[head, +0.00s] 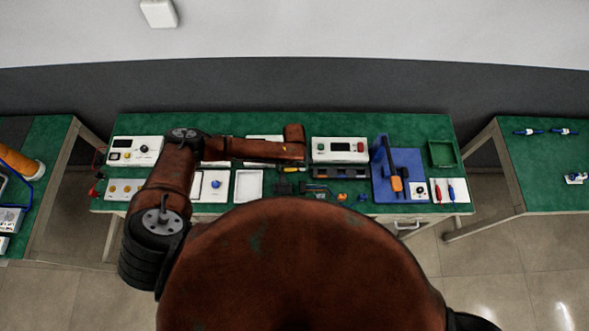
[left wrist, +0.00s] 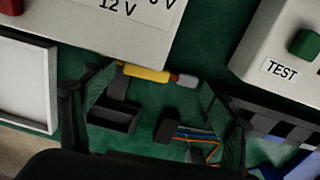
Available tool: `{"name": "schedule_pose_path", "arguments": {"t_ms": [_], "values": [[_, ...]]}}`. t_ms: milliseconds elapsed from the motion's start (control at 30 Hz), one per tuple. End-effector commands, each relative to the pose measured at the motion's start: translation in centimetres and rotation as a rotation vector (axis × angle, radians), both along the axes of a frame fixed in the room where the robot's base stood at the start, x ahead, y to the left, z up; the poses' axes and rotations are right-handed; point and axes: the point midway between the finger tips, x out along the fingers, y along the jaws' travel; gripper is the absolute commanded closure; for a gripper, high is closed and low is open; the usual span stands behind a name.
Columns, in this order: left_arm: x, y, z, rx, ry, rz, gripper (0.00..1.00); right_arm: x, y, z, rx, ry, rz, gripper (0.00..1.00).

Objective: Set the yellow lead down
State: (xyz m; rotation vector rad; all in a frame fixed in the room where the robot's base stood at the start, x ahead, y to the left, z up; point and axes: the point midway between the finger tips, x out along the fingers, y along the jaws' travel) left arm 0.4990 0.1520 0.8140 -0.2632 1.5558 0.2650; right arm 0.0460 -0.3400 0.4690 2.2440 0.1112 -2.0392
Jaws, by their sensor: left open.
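The yellow lead (left wrist: 145,73), a short yellow cylinder with a red band and a pale grey tip, lies crosswise between my left fingertips in the left wrist view. It is beside the front edge of a white box marked 12 V (left wrist: 125,30). My left gripper (left wrist: 154,79) is open, one finger near each end of the lead. I cannot tell whether the lead touches the green bench top. In the head view a bit of yellow (head: 289,169) shows below the end of my left arm, which hides much around it. My right gripper is not in view.
Near the fingers are a black open holder (left wrist: 112,117) and a black connector with coloured wires (left wrist: 190,133). A white box marked TEST (left wrist: 285,45) stands at the right. An empty white tray (head: 249,186), a blue stand (head: 384,187) and a green bin (head: 442,153) are on the bench.

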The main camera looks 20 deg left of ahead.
Motion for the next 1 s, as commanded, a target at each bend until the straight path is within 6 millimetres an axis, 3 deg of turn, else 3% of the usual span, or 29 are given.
{"name": "schedule_pose_path", "arguments": {"t_ms": [233, 667, 1000], "values": [[0.02, -0.07, -0.13, -0.001, -0.001, -0.001, 0.23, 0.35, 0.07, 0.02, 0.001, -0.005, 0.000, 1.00], [0.05, -0.07, -0.09, -0.001, -0.001, -0.001, 0.51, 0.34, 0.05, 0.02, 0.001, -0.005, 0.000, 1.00], [0.13, -0.07, 0.66, -0.002, -0.003, -0.002, 0.51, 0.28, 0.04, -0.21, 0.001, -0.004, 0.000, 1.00]]}}
